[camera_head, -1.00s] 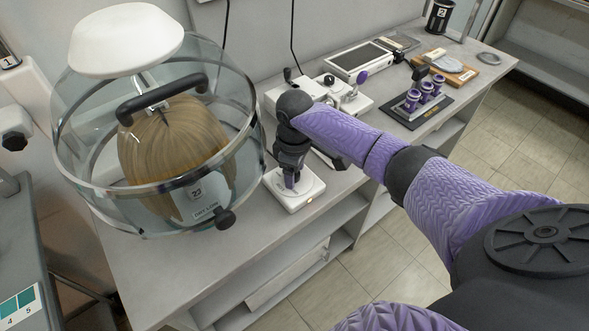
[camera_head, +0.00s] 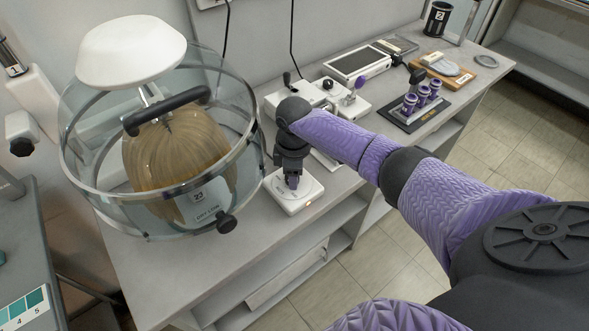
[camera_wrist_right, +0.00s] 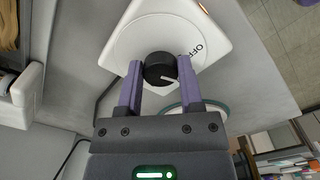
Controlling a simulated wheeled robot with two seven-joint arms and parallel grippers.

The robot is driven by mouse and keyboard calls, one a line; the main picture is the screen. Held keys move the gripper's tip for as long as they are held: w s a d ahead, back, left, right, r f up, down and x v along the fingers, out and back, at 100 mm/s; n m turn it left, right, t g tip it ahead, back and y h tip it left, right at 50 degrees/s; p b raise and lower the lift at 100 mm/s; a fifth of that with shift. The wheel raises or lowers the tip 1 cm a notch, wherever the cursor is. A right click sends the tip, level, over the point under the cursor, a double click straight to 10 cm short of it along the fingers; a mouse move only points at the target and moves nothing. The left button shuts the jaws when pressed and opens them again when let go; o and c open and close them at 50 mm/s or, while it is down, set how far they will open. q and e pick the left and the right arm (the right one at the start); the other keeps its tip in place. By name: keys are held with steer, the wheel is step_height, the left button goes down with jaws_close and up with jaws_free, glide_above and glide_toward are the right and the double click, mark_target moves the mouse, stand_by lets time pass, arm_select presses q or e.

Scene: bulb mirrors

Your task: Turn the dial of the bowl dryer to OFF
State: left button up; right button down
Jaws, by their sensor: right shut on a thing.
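The bowl dryer (camera_head: 85,175) is a large clear drum with a white lid and a brown wig inside. Its white control box (camera_head: 305,187) sits on the bench beside the drum, with a small orange light lit at one edge. In the right wrist view, the black dial (camera_wrist_right: 158,66) stands on the white box (camera_wrist_right: 135,36), with a white pointer mark on the dial's near right edge. The word OFF is printed to the right of the dial. My right gripper (camera_wrist_right: 159,82) is shut on the dial; it also shows in the head view (camera_head: 291,182). My left gripper is out of view.
Behind my right arm are a white device with knobs (camera_head: 345,103), a tablet-like panel (camera_head: 357,61) and a black stand of purple-and-white rollers (camera_head: 412,118). A black cup (camera_head: 437,18) stands at the far end. Free bench lies in front of the drum.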

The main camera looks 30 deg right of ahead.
steer(key=n+p, duration=0.1)
steer(key=n, duration=0.2)
steer(key=shift+w+n, duration=0.1)
steer(key=shift+n, duration=0.3)
steer(key=n, duration=0.4)
steer(key=shift+n, duration=0.3)
steer(key=shift+w+n, duration=0.1)
steer(key=shift+n, duration=0.2)
steer(key=shift+c, duration=1.2)
jaws_free()
step_height(320, 180, up, 10)
steer(key=p, duration=0.4)
